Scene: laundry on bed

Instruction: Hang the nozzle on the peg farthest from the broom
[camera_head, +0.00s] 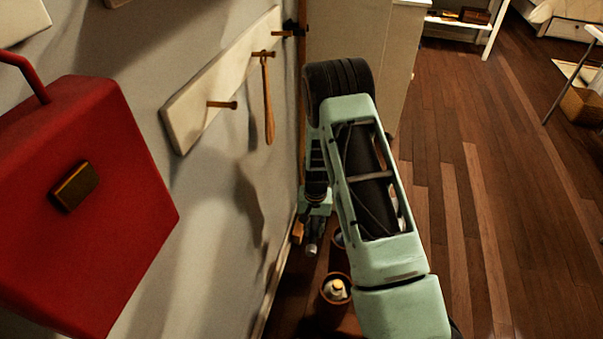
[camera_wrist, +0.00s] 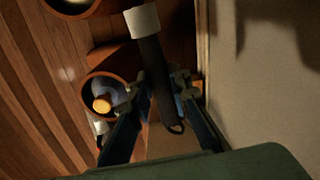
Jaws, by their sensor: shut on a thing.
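My gripper (camera_wrist: 160,88) points down and is shut on a dark tube-shaped nozzle (camera_wrist: 150,62) with a pale end and a small loop at its other end. In the head view the nozzle (camera_head: 311,249) hangs low beside the wall, partly hidden by my arm. The pale peg board (camera_head: 190,112) is higher on the wall. Its nearest peg (camera_head: 222,104) is bare. The middle peg (camera_head: 263,54) carries a long wooden item (camera_head: 268,105). The far peg (camera_head: 283,33) is beside a dark fixture. A thin upright pole (camera_head: 302,70), possibly the broom, stands near that far end.
A red case (camera_head: 85,205) fills the left foreground near the wall. Round brown bins (camera_head: 331,312) stand on the floor below my gripper, one holding a bottle (camera_wrist: 102,104). A pale cabinet (camera_head: 350,35) stands behind my arm. The wooden floor at right is mostly clear.

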